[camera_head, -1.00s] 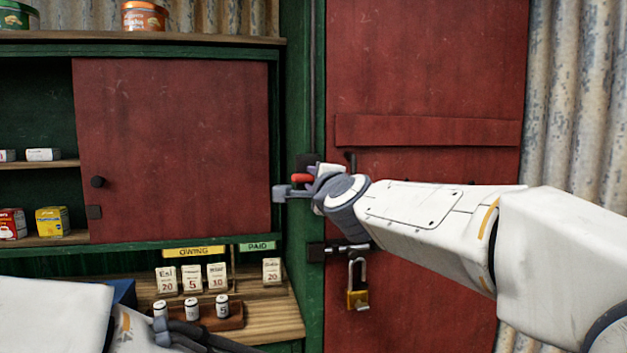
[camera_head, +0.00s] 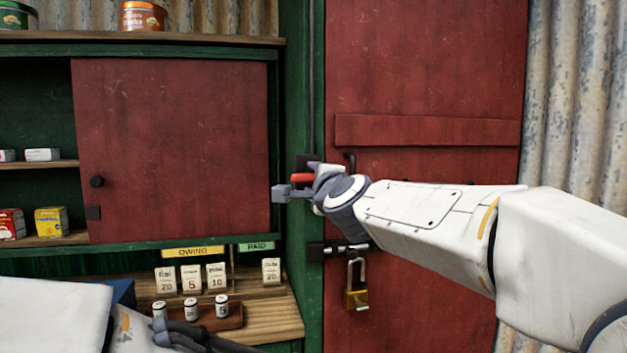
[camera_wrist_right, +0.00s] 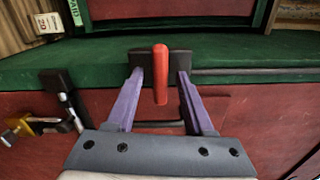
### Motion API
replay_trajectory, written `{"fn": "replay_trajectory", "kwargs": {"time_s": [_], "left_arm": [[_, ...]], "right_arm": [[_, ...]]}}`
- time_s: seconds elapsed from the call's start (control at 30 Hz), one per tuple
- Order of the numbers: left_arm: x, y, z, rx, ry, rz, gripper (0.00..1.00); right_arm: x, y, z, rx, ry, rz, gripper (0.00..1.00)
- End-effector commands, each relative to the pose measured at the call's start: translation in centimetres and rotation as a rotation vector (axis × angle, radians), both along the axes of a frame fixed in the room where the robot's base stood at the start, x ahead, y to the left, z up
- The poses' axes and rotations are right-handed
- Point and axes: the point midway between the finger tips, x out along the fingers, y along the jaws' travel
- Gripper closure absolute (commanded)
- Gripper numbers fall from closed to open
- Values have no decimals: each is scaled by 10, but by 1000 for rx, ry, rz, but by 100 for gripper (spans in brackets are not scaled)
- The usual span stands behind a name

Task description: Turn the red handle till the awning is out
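The red handle (camera_head: 301,178) sticks out from a dark mount on the green post left of the red door. In the right wrist view the handle (camera_wrist_right: 160,72) stands between the two purple fingers of my right gripper (camera_wrist_right: 160,92), with a visible gap on each side. My right gripper (camera_head: 296,182) is open around the handle and does not appear to touch it. The awning is not in view.
A bolt with a brass padlock (camera_head: 356,299) hangs below my right wrist on the red door (camera_head: 430,80). A counter with price cards (camera_head: 191,279) and a wooden tray of small rolls (camera_head: 236,317) lies near my left gripper. A red cupboard panel (camera_head: 170,150) is at left.

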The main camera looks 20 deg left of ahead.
Motion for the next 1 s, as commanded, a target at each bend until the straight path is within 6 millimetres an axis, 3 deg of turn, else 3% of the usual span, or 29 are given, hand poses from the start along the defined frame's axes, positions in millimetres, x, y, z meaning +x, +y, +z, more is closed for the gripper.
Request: {"fn": "replay_trajectory", "kwargs": {"time_s": [0.23,0.7,1.0], "left_arm": [[0,0,-5,0,0,0,43],[0,0,-14,0,0,0,43],[0,0,-14,0,0,0,43]], "right_arm": [[-11,-6,0,1,-1,2,48],[-79,-53,1,1,-1,1,48],[-86,-59,0,0,0,0,48]]}}
